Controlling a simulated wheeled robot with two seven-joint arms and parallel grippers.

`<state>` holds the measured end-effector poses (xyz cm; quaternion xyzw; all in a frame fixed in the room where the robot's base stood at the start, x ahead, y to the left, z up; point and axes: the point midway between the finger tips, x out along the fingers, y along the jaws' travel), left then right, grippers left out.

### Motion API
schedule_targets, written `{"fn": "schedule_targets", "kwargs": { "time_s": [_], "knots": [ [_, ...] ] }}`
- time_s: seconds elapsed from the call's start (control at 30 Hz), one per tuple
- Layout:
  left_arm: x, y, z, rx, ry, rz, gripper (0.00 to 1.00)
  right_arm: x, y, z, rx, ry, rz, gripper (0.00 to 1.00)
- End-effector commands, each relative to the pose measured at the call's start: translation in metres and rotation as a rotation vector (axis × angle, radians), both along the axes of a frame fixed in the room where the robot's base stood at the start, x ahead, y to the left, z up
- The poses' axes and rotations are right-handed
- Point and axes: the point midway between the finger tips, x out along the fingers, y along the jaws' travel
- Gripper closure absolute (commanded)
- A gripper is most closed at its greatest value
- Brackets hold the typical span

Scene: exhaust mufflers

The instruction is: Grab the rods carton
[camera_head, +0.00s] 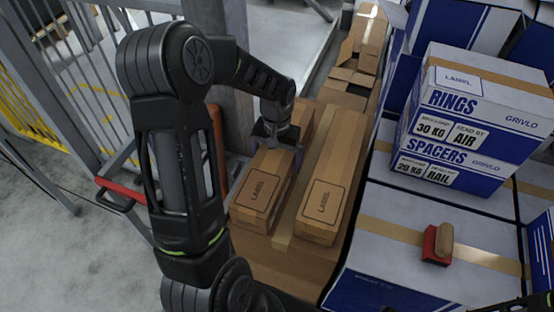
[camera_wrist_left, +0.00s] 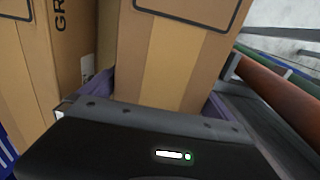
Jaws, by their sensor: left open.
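Two long brown cartons lie side by side on a larger brown box: a left carton (camera_head: 262,190) and a right carton (camera_head: 325,190), each with a "LABEL" print on top. No word "rods" is readable, so I cannot tell which one is the rods carton. My left gripper (camera_head: 283,143) is at the far part of the left carton. In the left wrist view its open fingers stand on either side of a brown taped carton (camera_wrist_left: 170,62); whether they touch it is unclear. Another brown carton (camera_wrist_left: 45,60) with "GR" lettering stands close on the left.
White-and-blue boxes marked Rings (camera_head: 475,100) and Spacers (camera_head: 445,172) stand at right. A red-and-tan block (camera_head: 437,245) lies on a white box in front. An open brown box (camera_head: 355,75) is behind. A metal fence (camera_head: 75,70) is at left.

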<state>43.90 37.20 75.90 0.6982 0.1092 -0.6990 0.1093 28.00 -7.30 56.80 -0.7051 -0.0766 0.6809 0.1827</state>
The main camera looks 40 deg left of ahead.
Motion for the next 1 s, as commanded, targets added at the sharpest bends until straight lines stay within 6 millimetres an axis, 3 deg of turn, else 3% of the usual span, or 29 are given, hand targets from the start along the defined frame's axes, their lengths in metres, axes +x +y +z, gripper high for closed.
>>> {"fn": "schedule_targets", "kwargs": {
  "time_s": [0.53, 1.0],
  "knots": [
    [0.0002, 0.0001, 0.0004, 0.000, -0.001, 0.000, 0.00, 0.0000, 0.0000, 0.0000, 0.000, 0.000, 0.000, 0.64],
    [0.0002, 0.0001, 0.0005, 0.000, -0.001, 0.000, 0.38, -0.0001, 0.0000, 0.0000, 0.000, 0.000, 0.000, 0.64]
  ]
}}
